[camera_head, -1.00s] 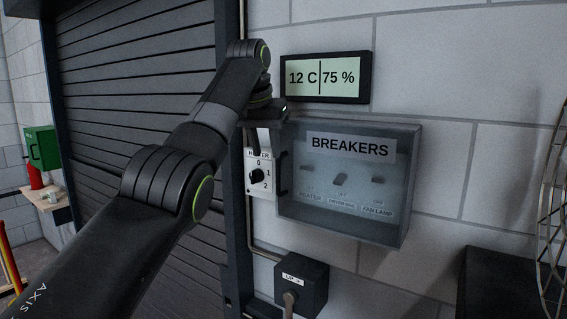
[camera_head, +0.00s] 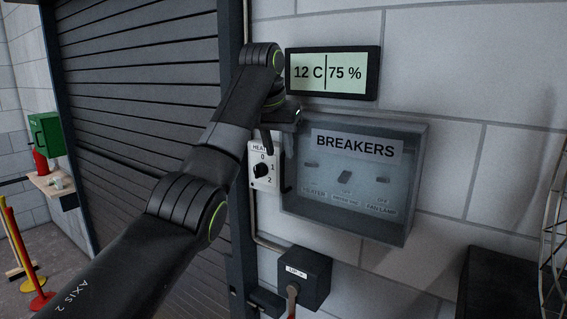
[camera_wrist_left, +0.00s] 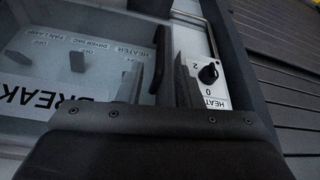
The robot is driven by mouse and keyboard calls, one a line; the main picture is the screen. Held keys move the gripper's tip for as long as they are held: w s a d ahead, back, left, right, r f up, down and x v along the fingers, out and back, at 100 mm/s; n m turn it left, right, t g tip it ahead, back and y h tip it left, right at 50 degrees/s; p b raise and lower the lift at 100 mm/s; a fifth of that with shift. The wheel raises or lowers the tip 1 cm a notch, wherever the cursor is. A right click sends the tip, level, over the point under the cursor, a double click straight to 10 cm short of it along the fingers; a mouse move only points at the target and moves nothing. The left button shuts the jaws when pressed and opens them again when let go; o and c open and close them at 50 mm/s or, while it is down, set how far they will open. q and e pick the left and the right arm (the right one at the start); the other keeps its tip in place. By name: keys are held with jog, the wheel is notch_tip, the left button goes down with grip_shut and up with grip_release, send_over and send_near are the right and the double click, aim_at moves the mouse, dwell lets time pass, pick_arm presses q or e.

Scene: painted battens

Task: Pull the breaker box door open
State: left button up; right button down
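The breaker box (camera_head: 350,225) is a grey wall box with a translucent door marked BREAKERS, and the door is shut. Its dark handle (camera_head: 287,176) runs upright along the door's left edge; it also shows in the left wrist view (camera_wrist_left: 159,48). My left gripper (camera_head: 277,145) is at the upper end of the handle. In the left wrist view its two fingers (camera_wrist_left: 160,80) are apart, one on each side of the handle's line. Whether they touch it I cannot tell. My right gripper is not in view.
A heater dial plate (camera_head: 263,166) sits close left of the box, very near my left fingers. A display (camera_head: 333,73) hangs just above. A dark switch box (camera_head: 303,277) is below. A roller shutter (camera_head: 140,100) is at the left. The wall right of the box is bare.

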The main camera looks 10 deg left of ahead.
aim_at(284, 170)
pick_arm(q)
jog(key=p+x, duration=0.2)
jog(key=x, duration=0.5)
jog(key=shift+w+f+p, duration=0.1)
jog(key=shift+f+p, duration=0.2)
jog(key=shift+p, duration=0.05)
jog(key=shift+c, duration=0.3)
grip_shut()
